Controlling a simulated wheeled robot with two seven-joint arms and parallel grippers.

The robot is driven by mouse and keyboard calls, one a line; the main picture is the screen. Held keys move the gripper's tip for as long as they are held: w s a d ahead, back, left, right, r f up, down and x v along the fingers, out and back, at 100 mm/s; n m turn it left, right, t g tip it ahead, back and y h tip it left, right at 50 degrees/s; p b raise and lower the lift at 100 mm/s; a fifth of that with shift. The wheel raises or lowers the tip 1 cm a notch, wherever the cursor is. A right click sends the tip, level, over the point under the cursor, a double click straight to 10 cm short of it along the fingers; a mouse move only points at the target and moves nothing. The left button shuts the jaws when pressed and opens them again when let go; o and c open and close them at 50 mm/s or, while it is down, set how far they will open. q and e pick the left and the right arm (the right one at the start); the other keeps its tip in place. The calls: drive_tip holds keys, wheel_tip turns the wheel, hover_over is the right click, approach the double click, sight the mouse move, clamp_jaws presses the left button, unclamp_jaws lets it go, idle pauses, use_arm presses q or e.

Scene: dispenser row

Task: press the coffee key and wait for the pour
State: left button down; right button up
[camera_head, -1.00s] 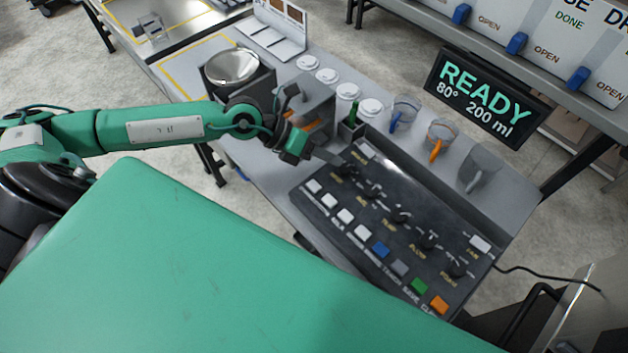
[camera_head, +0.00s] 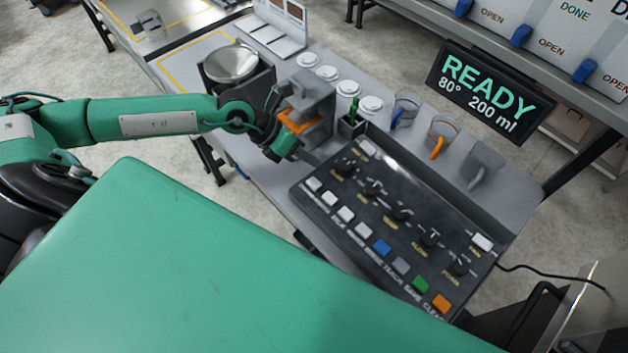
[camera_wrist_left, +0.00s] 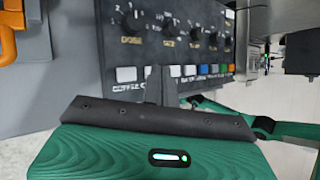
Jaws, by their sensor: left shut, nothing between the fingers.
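The dark control panel (camera_head: 385,225) has a row of keys along its front edge. The coffee key (camera_head: 313,184) is the white key at the row's left end; its label reads COFFEE in the left wrist view (camera_wrist_left: 126,74). My left gripper (camera_head: 309,158) is shut and empty, with its tip by the panel's left end, close to the coffee key. In the left wrist view the closed fingers (camera_wrist_left: 155,86) point at the key row, just right of the coffee key; contact cannot be told. The display (camera_head: 490,92) reads READY, 80°, 200 ml. My right gripper is not in view.
Several knobs (camera_head: 400,213) stand up behind the keys. An orange-and-grey dispenser (camera_head: 305,118) and a metal bowl (camera_head: 231,63) stand close to my left arm. Cups with a blue handle (camera_head: 404,112) and an orange handle (camera_head: 440,138) stand behind the panel.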

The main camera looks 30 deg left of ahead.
sight(309, 183)
use_arm(q)
wheel_tip(309, 183, down, 6)
drive_tip(key=b, duration=0.3)
drive_tip(key=shift+f+b, duration=0.25)
drive_tip(key=shift+b, duration=0.15)
idle(0.6)
idle(0.9)
drive_tip(key=shift+f, duration=0.15)
drive_tip(key=shift+f+b, duration=0.25)
drive_tip(key=shift+b, duration=0.1)
drive_tip(key=shift+f+b, duration=0.4)
drive_tip(key=shift+f, duration=0.1)
idle(0.4)
drive_tip(key=shift+r, duration=0.15)
drive_tip(key=shift+r+p, duration=0.55)
drive_tip(key=shift+r, duration=0.2)
drive_tip(key=shift+r, duration=0.1)
